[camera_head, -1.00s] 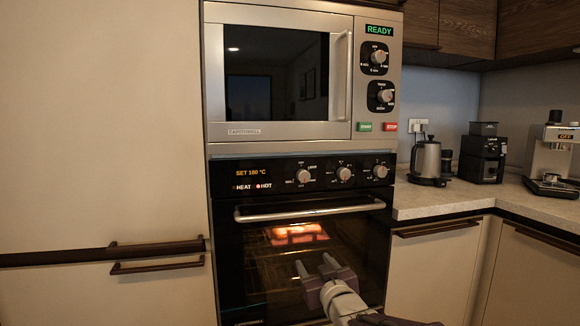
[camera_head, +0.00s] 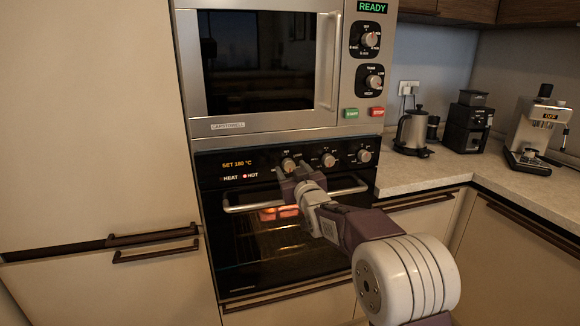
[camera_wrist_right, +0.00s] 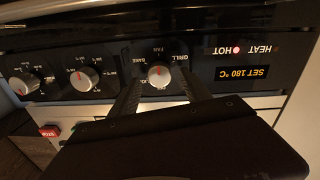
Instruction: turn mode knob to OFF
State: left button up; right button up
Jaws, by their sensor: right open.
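The oven's mode knob (camera_head: 289,164) is the leftmost of the knobs on the black oven panel. In the right wrist view, which is upside down, this silver knob (camera_wrist_right: 159,76) has a red mark and labels such as GRILL, BAKE and FAN around it. My right gripper (camera_head: 292,176) is open in front of the panel, just at this knob. In the wrist view its two dark fingers (camera_wrist_right: 162,82) stand on either side of the knob; I cannot tell whether they touch it. The oven display (camera_head: 237,163) reads SET 180 °C and the HOT light is red. My left gripper is out of view.
Two more oven knobs (camera_head: 328,159) (camera_head: 364,155) sit to the right. The oven handle (camera_head: 245,207) runs below the panel, close under my right gripper. A microwave (camera_head: 262,124) with its own knobs is above. A kettle (camera_head: 413,130), grinder (camera_head: 467,124) and coffee machine (camera_head: 540,128) stand on the counter.

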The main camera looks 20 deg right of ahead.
jog(key=shift+w, duration=1)
grip_shut()
